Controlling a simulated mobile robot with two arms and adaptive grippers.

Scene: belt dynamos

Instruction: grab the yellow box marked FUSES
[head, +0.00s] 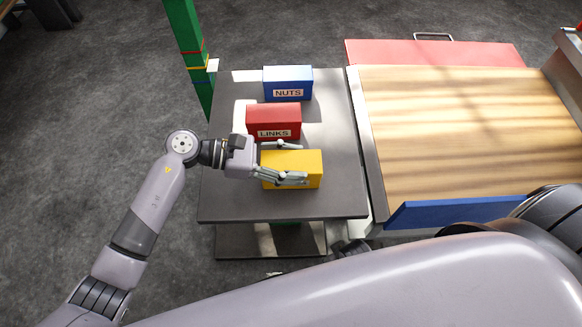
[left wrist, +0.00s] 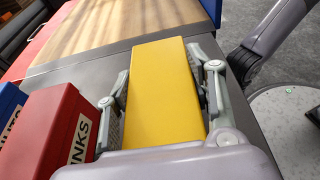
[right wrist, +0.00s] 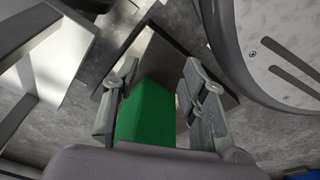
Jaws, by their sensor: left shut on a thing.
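The yellow box (head: 307,162) stands at the front of the grey side table, nearest me. My left gripper (head: 288,162) reaches it from the left and is shut on it, one finger along each long side. In the left wrist view the yellow box (left wrist: 164,92) fills the space between the fingers (left wrist: 163,95). Its label is not readable; fingers cover much of its front face. My right gripper (right wrist: 158,95) shows in the right wrist view with its fingers apart. A green block (right wrist: 147,112) lies between them, with a gap at its right side.
A red box marked LINKS (head: 273,121) stands just behind the yellow one, close to my left gripper. A blue box marked NUTS (head: 288,83) is farther back. The grey table (head: 335,150) adjoins a wooden-topped surface (head: 460,130) on the right. A green post (head: 187,45) rises at the back left.

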